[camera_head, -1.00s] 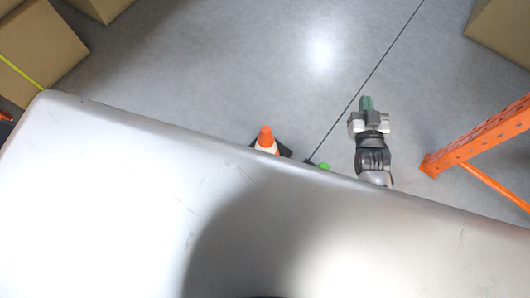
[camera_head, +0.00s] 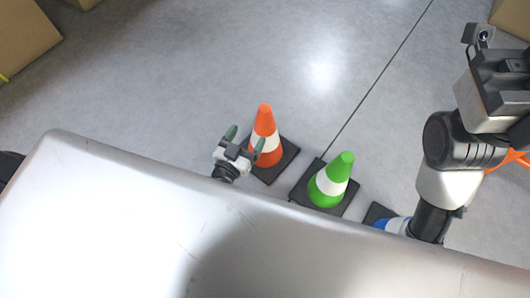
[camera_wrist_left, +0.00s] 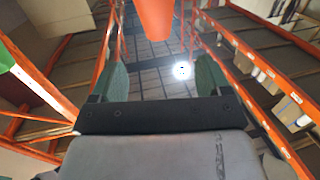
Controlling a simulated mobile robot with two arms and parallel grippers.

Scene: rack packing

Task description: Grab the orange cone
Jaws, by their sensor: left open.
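The orange cone (camera_head: 264,121) with a white band stands upright on its black square base on the floor. My left gripper (camera_head: 245,138) is open and empty, beside the cone at its lower left in the head view, fingers pointing up the picture. In the left wrist view the orange cone (camera_wrist_left: 155,16) shows at the top, beyond the gap between the green-padded fingers (camera_wrist_left: 163,80). My right arm is raised at the right of the head view; its fingertips are not visible.
A green cone (camera_head: 330,181) stands right of the orange one, and a blue cone (camera_head: 392,224) is partly hidden beyond it. Orange rack parts show behind my right arm. A cardboard box (camera_head: 24,40) is at upper left. The floor (camera_head: 200,70) beyond the cones is clear.

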